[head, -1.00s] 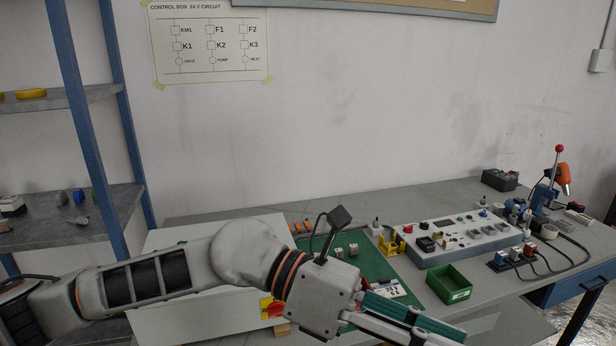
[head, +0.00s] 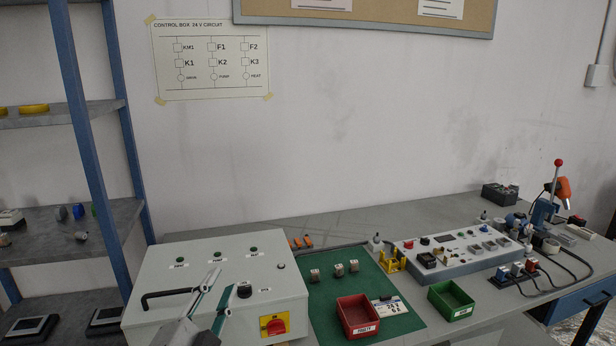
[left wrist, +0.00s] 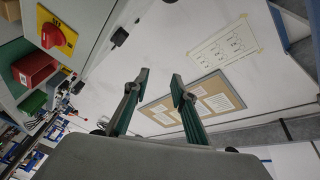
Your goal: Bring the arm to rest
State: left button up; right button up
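My left gripper (head: 217,286) shows at the bottom of the head view, its green-backed fingers pointing up in front of the control box (head: 210,255). In the left wrist view the two fingers of the left gripper (left wrist: 160,86) stand apart with nothing between them. Beyond them are the wall and the notice board (left wrist: 192,100). Whether the gripper touches the box cannot be told from the head view. My right gripper is in neither view.
The box has a black handle (head: 168,295) and a red rotary switch (head: 274,326). A red bin (head: 358,316) stands on the green mat (head: 395,325), a green bin (head: 451,301) to its right. A test panel (head: 460,249) is behind. Shelves (head: 75,225) stand at left.

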pick_arm(q)
jog(key=s+a+f+n+g+y, duration=0.3)
jog(key=s+a+f+g, duration=0.3)
jog(key=s+a+f, duration=0.55)
jog(key=s+a+f+n+g+y, duration=0.25)
jog(key=s+a+f+g, duration=0.25)
jog(key=s+a+f, duration=0.65)
jog(key=w+d+f+n+t+h, duration=0.1)
jog(key=d+f+h, duration=0.2)
jog(key=d+f, duration=0.5)
jog(key=w+d+f+n+t+h, duration=0.1)
jog(key=w+d+f+t+h, duration=0.1)
jog(key=d+f, duration=0.6)
jog(key=d+h, duration=0.1)
jog(key=d, duration=0.2)
jog(key=shift+w+d+n+h, duration=0.3)
jog(key=shift+n+h, duration=0.05)
